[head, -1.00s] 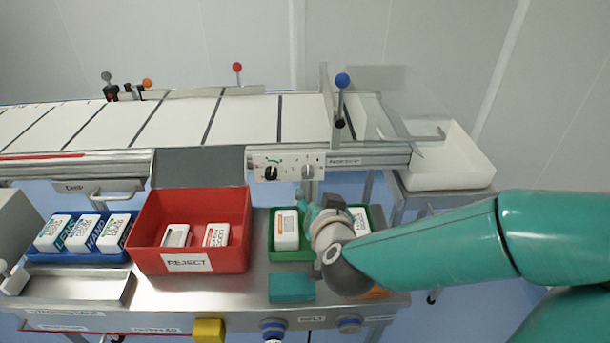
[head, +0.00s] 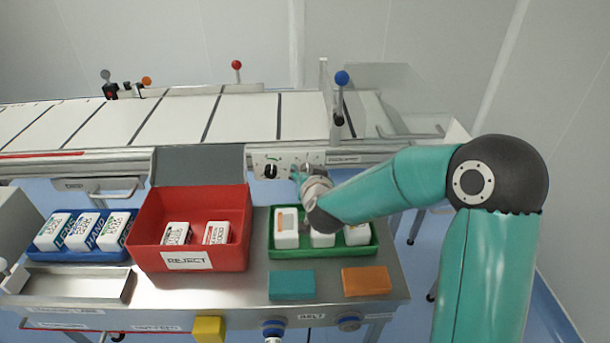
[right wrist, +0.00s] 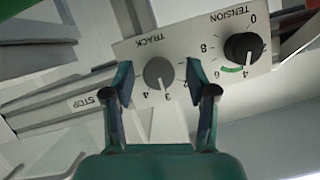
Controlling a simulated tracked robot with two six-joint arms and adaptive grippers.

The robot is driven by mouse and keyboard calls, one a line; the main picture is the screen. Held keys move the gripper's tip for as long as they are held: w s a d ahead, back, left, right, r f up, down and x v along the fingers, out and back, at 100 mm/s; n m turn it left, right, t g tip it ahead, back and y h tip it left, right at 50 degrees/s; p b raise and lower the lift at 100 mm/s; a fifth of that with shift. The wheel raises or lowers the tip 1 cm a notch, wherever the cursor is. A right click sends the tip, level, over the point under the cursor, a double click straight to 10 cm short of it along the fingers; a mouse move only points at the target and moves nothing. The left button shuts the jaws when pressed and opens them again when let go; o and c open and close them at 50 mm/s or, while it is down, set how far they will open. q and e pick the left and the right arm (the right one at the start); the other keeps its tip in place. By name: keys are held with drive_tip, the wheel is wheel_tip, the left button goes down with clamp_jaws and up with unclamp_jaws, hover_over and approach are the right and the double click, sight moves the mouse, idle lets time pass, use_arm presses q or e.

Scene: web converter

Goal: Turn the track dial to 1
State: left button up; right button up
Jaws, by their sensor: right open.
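The control panel (head: 288,160) sits on the front of the belt frame. In the right wrist view the grey TRACK dial (right wrist: 159,73) shows between my fingers, its pointer mark apparently towards 3. The marks 4, 3 and 2 show around it; I cannot make out the 1. My right gripper (right wrist: 158,84) is open, one finger on either side of the dial; I cannot tell whether they touch it. In the head view my right gripper (head: 300,174) is at the panel's right part and partly covers the dial. My left gripper is not in view.
The black TENSION dial (right wrist: 243,47) is close beside the TRACK dial. Below the panel stand a green tray (head: 288,252) with white packs and a red REJECT bin (head: 150,232). A blue-knobbed lever (head: 341,80) rises above the belt's right end.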

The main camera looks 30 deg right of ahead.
drive_tip(key=c, duration=1.1)
drive_tip(key=shift+a, duration=0.3)
drive_tip(key=shift+w+a+f+n+g+h+p, duration=0.1)
drive_tip(key=shift+n+g+h+p, duration=0.25)
drive_tip(key=shift+n+h+p, duration=1.3)
drive_tip(key=shift+w+d+n+g+h+p, duration=0.1)
drive_tip(key=shift+n+g+h+p, duration=0.55)
drive_tip(key=shift+n+p, duration=1.7)
drive_tip(key=shift+w+a+f+n+g+h+p, duration=0.1)
drive_tip(key=shift+n+h+p, duration=1.35)
drive_tip(key=shift+n, duration=1.05)
